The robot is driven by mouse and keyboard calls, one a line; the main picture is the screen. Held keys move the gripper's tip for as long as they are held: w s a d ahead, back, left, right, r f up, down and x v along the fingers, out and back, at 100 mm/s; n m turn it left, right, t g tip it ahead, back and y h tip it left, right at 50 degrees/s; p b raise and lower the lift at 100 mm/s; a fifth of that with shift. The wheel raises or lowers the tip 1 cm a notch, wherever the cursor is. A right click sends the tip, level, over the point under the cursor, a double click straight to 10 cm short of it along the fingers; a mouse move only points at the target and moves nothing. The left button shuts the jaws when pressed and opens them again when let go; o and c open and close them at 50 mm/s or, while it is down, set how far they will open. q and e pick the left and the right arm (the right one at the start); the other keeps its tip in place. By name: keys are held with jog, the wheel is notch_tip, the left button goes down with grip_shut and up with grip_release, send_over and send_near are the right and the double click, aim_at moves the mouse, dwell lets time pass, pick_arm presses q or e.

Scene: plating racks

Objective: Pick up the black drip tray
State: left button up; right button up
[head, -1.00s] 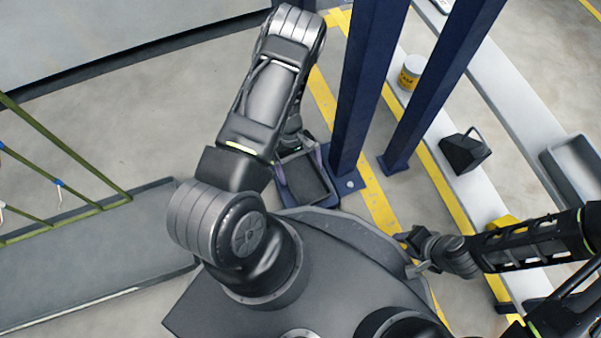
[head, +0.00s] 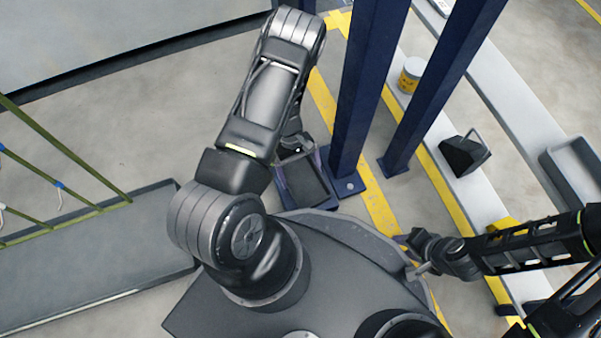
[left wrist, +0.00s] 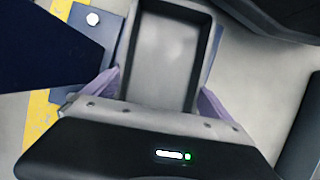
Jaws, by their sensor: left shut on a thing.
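The drip tray (head: 304,181) is a small dark rectangular tray with raised walls, low beside the foot of a blue post in the head view. It fills the upper middle of the left wrist view (left wrist: 166,55) and looks empty. My left gripper (left wrist: 160,94) is shut on the tray's near end, with its purple fingers at the two sides. In the head view my left arm partly hides this gripper (head: 294,146). My right gripper (head: 414,256) is away to the right, apart from the tray; its fingers are too small to read.
Two blue posts (head: 366,90) stand close by the tray, one foot plate beside it. A long grey tray (head: 100,255) lies under a green rack at left. A yellow-labelled can (head: 410,75) and a black holder (head: 464,155) stand on the pale strip at right.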

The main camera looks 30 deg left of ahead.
aim_at(300, 177)
pick_arm(q)
notch_tip(300, 177, up, 10)
jog(key=p, duration=0.4)
jog(key=shift+p, duration=0.35)
